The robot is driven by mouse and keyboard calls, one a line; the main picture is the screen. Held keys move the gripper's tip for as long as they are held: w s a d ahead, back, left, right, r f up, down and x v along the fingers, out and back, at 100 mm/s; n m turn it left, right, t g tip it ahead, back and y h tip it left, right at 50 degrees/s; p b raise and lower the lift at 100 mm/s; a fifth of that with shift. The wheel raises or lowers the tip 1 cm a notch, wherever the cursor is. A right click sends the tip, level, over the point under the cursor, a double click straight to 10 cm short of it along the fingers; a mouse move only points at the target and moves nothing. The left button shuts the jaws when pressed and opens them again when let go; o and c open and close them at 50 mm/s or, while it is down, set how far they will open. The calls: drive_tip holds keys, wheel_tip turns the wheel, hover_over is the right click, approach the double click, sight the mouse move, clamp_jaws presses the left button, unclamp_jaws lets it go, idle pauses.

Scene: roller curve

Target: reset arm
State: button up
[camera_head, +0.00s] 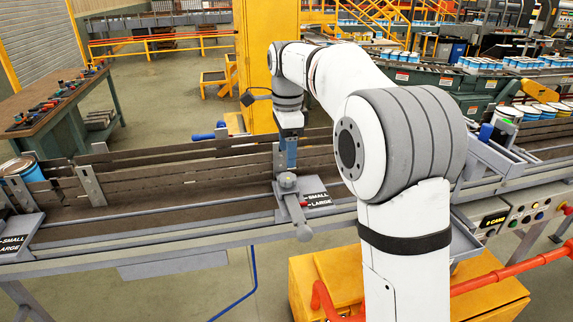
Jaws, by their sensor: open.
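My white and grey arm (366,140) rises at the right of centre and reaches back and left over the conveyor. My gripper (287,160) points down above a grey lever (296,207) with a round pivot. The lever is mounted on a plate labelled SMALL and LARGE (316,200). The gripper is open, and its fingertips are small in this view. I cannot tell whether they touch the top of the lever's pivot. The lever's handle slants toward the front, past the conveyor's near edge.
The conveyor (150,207) with metal rails runs across the picture. Another SMALL/LARGE plate (14,244) and a can (22,170) are at the left. A control panel (515,218) and a red pipe (500,275) are at right. A yellow post (256,60) stands behind. A tool-covered workbench (60,100) is at back left.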

drive_tip(key=shift+r, duration=0.8)
drive_tip(key=shift+s+d+f, duration=0.1)
drive_tip(key=shift+s+d, duration=0.15)
drive_tip(key=shift+s, duration=0.05)
drive_tip(key=s+d+f+n+t+b, duration=0.1)
drive_tip(key=s+d+f+n, duration=0.2)
drive_tip(key=s, duration=0.4)
drive_tip(key=s+d+f+n+t+b, duration=0.1)
drive_tip(key=s+d+f+n+b, duration=0.1)
drive_tip(key=s, duration=0.6)
drive_tip(key=s+d+f+n+b, duration=0.1)
drive_tip(key=s+d+f+n, duration=0.3)
drive_tip(key=s+n, duration=0.3)
drive_tip(key=shift+s+d+f+t+b, duration=0.3)
drive_tip(key=shift+s+d+t, duration=0.1)
drive_tip(key=shift+d, duration=0.35)
drive_tip(key=s+f+n, duration=0.1)
drive_tip(key=s+f, duration=0.1)
drive_tip(key=s+d+f+n, duration=0.1)
drive_tip(key=s+f, duration=0.1)
drive_tip(key=s+f+n, duration=0.1)
drive_tip(key=s+n, duration=0.1)
drive_tip(key=shift+s+d+f+t+b, duration=0.2)
drive_tip(key=shift+f+t+b, duration=0.1)
drive_tip(key=shift+f+b, duration=0.1)
drive_tip(key=shift+c, duration=0.2)
